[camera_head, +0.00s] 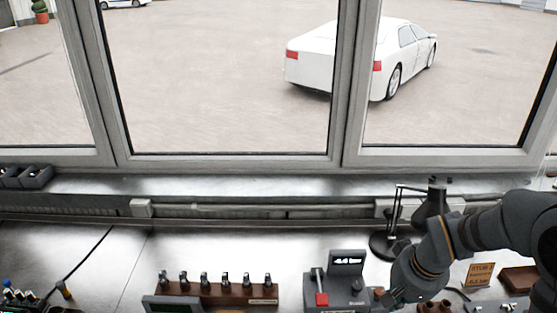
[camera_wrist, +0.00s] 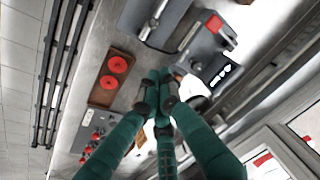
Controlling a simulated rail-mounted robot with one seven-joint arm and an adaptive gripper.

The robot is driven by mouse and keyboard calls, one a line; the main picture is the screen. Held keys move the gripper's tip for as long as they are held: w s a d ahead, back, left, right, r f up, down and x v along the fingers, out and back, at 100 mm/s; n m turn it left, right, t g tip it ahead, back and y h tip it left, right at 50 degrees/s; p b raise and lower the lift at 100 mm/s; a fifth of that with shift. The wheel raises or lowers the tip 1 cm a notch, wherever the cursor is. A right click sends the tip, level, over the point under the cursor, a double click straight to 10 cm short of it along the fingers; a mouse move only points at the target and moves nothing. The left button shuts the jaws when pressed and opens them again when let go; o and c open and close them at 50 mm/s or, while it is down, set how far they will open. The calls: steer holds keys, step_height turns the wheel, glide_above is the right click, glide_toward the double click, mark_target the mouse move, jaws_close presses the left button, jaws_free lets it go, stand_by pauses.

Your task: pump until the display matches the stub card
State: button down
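The grey pump unit (camera_head: 346,288) stands on the bench. Its lit display (camera_head: 347,261) shows a reading that looks like 4.4 bar, with a possible minus sign. A lever with a red handle (camera_head: 321,298) is on its left side. In the wrist view the display (camera_wrist: 221,75) and red handle (camera_wrist: 216,25) also show. The orange stub card (camera_head: 480,274) stands at the right; its small print is not clear. My gripper (camera_wrist: 160,74) has its green fingers drawn together beside the pump, apart from the red handle, with nothing visibly held.
A black desk lamp (camera_head: 385,243) stands behind my arm. A wooden rack (camera_head: 220,291) with several metal parts is left of the pump. A brown tray (camera_wrist: 105,88) with two red round parts shows in the wrist view.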

steer(key=shift+w+d+r+t, duration=0.4)
steer(key=shift+w+d+r, duration=0.2)
steer(key=shift+d, duration=0.1)
stand_by(0.6)
